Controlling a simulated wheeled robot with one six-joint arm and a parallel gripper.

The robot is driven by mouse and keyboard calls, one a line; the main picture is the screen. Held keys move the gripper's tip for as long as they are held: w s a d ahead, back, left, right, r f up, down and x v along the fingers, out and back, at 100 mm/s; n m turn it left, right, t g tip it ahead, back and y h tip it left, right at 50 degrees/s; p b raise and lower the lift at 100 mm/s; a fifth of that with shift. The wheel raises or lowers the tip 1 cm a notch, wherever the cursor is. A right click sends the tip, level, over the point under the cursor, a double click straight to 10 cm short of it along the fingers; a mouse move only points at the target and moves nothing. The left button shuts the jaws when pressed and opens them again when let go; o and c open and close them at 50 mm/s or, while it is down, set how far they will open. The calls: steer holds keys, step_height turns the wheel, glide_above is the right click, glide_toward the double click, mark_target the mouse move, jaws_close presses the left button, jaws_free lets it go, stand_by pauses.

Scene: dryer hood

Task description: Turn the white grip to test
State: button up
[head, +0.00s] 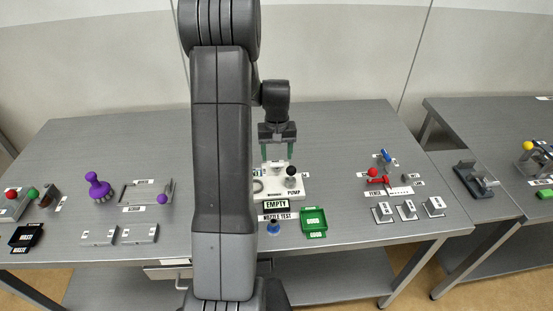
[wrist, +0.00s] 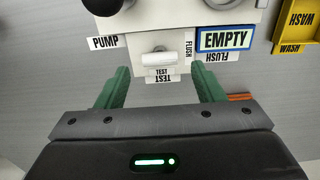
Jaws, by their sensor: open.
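The white grip (wrist: 158,59) is a short rounded bar on the front of a white housing (wrist: 190,17) in the wrist view. It lies crosswise in the picture. TEST labels (wrist: 161,76) are just below it and a FLUSH label (wrist: 188,48) is to its right. My gripper (wrist: 160,82) is open, with one green finger to the left and one to the right of the grip, apart from it. In the head view my gripper (head: 277,152) points down over the white pump unit (head: 290,188); the grip cannot be made out there.
A black knob (wrist: 103,5) sits by the PUMP label (wrist: 103,43). An EMPTY sign (wrist: 226,39) and a yellow WASH tray (wrist: 296,25) are to the right. In the head view a green tray (head: 313,222) and a purple-knobbed tool (head: 98,190) stand on the grey table (head: 340,150).

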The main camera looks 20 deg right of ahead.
mark_target(277, 167)
steer(key=shift+f, duration=1.65)
steer(key=c, duration=1)
